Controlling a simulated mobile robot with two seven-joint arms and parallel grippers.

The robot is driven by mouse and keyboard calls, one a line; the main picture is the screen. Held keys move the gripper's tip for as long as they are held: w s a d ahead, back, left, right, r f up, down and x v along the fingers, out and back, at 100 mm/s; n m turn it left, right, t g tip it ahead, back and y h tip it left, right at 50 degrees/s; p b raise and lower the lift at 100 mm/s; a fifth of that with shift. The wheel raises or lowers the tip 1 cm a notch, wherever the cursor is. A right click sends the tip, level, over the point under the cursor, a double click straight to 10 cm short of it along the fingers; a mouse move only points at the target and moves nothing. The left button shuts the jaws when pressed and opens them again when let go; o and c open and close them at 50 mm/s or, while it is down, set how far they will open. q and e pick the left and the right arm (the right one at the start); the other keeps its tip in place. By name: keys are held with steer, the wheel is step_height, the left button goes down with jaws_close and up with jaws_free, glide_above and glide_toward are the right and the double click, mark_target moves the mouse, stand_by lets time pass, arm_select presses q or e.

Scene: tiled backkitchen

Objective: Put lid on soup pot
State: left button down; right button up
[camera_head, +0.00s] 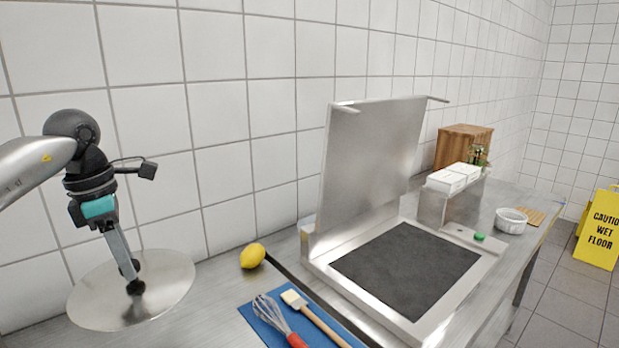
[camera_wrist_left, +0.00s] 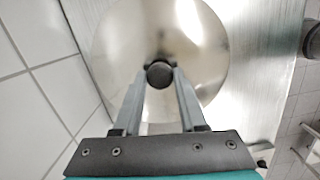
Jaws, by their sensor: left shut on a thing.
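A round, shiny metal lid (camera_head: 165,285) with a dark knob is at the lower left of the head view. My left gripper (camera_head: 132,278) is above it, with its fingers shut on the knob. The left wrist view shows the lid (camera_wrist_left: 205,40) below the fingers, and the dark knob between the fingertips (camera_wrist_left: 160,74). The lid is near the counter's left part by the tiled wall; I cannot tell whether it touches anything below. No soup pot can be made out in either view. My right gripper is not in view.
A lemon (camera_head: 252,256) sits right of the lid. A blue mat (camera_head: 262,328) holds a whisk (camera_head: 275,318) and a brush (camera_head: 312,316). A griddle (camera_head: 408,268) with a raised metal cover (camera_head: 368,165) fills the middle. A white bowl (camera_head: 511,220) stands farther right.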

mark_target(166, 308)
arm_select(q)
steer(key=s+d+f+m, duration=0.1)
steer(key=d+m, duration=0.1)
steer(key=m, duration=0.2)
steer(key=s+d+f+m+g, duration=0.1)
steer(key=s+d+f+m, duration=0.1)
steer(key=d+m, duration=0.1)
steer(key=s+d+f+m, duration=0.1)
steer(key=s+d+m, duration=0.1)
steer(key=d+m, duration=0.1)
steer(key=shift+s+d+f+m, duration=0.15)
steer(key=shift+s+d+m, duration=0.1)
steer(key=shift+m, duration=0.65)
steer(key=s+d+f+m+g+y, duration=0.1)
steer(key=s+d+f+m, duration=0.3)
steer(key=s+m, duration=0.5)
steer(key=d+m, duration=0.2)
steer(key=m, duration=0.1)
steer(key=shift+s+d+m, duration=0.35)
steer(key=shift+d+m, duration=0.05)
steer(key=shift+a, duration=0.1)
